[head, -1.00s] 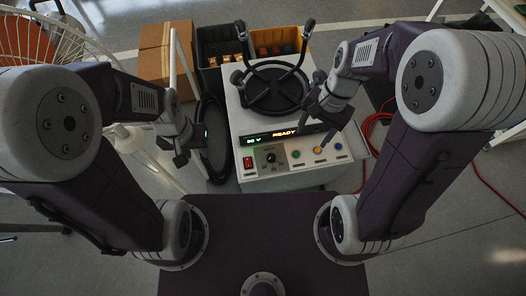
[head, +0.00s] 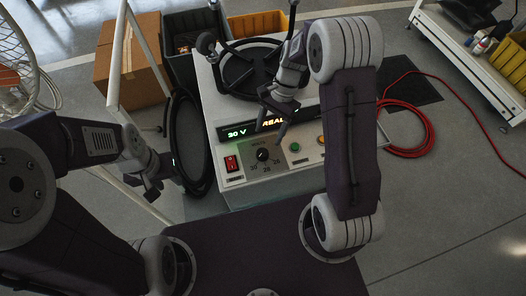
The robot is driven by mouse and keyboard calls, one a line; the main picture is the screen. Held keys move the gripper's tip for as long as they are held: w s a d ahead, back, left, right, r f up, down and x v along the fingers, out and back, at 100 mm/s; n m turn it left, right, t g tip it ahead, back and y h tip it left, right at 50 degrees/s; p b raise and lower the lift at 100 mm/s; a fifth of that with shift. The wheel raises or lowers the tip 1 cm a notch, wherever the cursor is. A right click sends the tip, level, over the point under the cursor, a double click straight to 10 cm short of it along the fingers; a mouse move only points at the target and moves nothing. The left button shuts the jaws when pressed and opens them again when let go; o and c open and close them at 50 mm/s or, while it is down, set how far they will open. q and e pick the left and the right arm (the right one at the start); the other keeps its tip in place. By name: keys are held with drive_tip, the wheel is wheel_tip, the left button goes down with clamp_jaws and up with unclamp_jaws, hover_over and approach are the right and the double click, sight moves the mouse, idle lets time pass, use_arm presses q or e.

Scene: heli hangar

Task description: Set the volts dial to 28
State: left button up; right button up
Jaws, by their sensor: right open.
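The volts dial (head: 262,155) is a black knob with a light pointer on the front panel of a white power cart (head: 236,191).
A black coiled cable (head: 251,68) lies on the cart top. A cardboard box (head: 128,58) stands behind left. Red hose (head: 412,137) lies on the floor at right.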

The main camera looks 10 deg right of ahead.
sight(262, 152)
drive_tip(key=b+x, duration=0.4)
drive_tip(key=x, duration=0.4)
drive_tip(key=shift+f, duration=0.1)
clamp_jaws()
drive_tip(key=shift+r+p, duration=0.25)
drive_tip(key=shift+p, duration=0.2)
drive_tip(key=n+h+p, duration=0.1)
drive_tip(key=n+p, duration=0.2)
drive_tip(key=p, duration=0.1)
drive_tip(key=n+g+p, duration=0.1)
drive_tip(key=n+p, duration=0.1)
drive_tip(key=p, duration=0.2)
drive_tip(key=shift+a+r+n+h, duration=0.15)
drive_tip(key=shift+n+h, duration=0.25)
drive_tip(key=shift+w+n+g+h+p, duration=0.1)
drive_tip(key=shift+n+g+h+p, duration=0.25)
drive_tip(key=shift+n+p, duration=0.75)
drive_tip(key=shift+f+n+h+p, duration=0.25)
drive_tip(key=shift+n+h+p, duration=0.1)
drive_tip(key=shift+n+p, duration=0.4)
drive_tip(key=shift+a+f+n, duration=0.1)
drive_tip(key=shift+n, duration=0.15)
